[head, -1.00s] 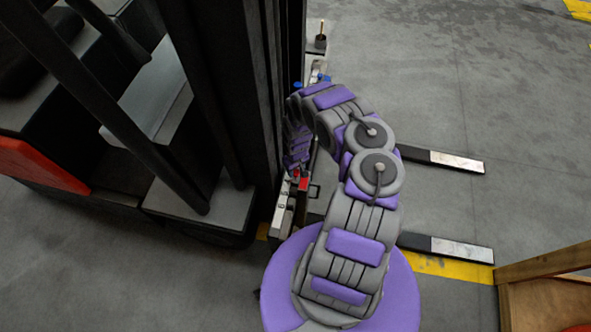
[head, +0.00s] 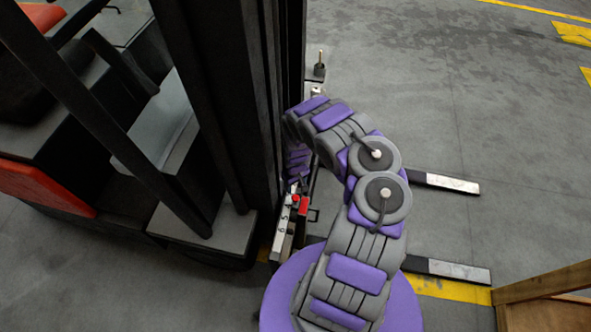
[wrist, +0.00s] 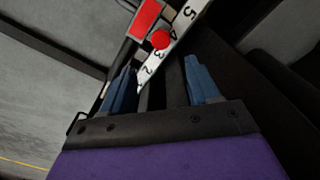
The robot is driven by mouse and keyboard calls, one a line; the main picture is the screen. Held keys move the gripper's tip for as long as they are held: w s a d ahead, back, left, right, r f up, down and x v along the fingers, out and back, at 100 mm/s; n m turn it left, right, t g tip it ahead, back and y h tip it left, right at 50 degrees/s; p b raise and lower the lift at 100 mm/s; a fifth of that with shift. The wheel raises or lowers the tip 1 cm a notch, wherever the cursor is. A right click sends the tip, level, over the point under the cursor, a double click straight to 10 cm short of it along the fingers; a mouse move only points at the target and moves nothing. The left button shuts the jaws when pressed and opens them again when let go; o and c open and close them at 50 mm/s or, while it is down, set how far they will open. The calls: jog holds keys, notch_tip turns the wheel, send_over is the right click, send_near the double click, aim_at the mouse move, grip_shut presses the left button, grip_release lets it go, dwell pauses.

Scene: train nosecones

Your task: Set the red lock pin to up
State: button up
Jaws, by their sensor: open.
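The red lock pin shows as a round red knob (wrist: 160,40) on a white numbered bar (wrist: 176,36) in the wrist view. A red block (wrist: 146,17) sits beside it. In the head view the red knob (head: 295,198) and red block (head: 304,207) are on the fork carriage, just below my wrist. My gripper (wrist: 161,68) has two blue fingers spread apart with nothing held between them. The fingertips point toward the bar, with the knob beyond them and roughly between them. In the head view my arm hides most of the gripper, and contact cannot be told.
The forklift's black mast (head: 225,100) stands close at the left of my arm. Two forks (head: 445,182) stick out to the right. A wooden crate (head: 545,300) is at the lower right. Open concrete floor (head: 470,90) lies at the upper right.

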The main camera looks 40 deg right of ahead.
notch_tip(320, 180, up, 8)
jog(key=p, duration=0.3)
jog(key=shift+f+p, duration=0.25)
jog(key=shift+p, duration=0.1)
